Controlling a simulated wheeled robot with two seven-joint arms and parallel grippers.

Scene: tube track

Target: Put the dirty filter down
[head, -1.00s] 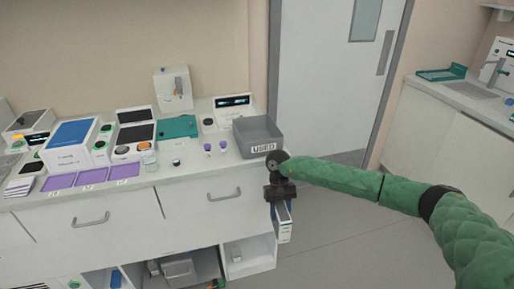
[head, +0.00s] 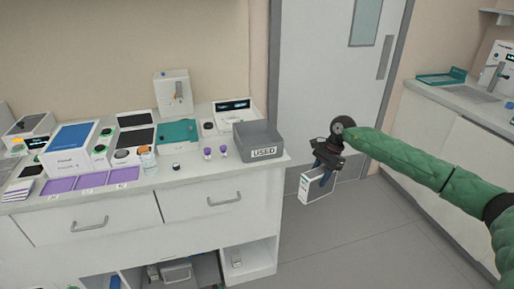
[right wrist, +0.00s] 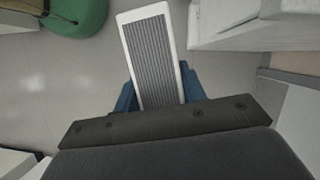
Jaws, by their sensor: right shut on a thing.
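The dirty filter (head: 316,188) is a flat panel with a white frame. In the right wrist view the filter (right wrist: 154,60) shows grey pleats inside its white frame. My right gripper (head: 327,172) is shut on it and holds it in the air to the right of the counter's end, in front of the door. In the right wrist view, blue fingers (right wrist: 160,90) sit on both sides of the filter. A grey bin (head: 257,141) labelled USED stands on the counter's right end, left of my right gripper. My left gripper is not in view.
A second counter (head: 440,120) stands at the right. The floor between them is clear.

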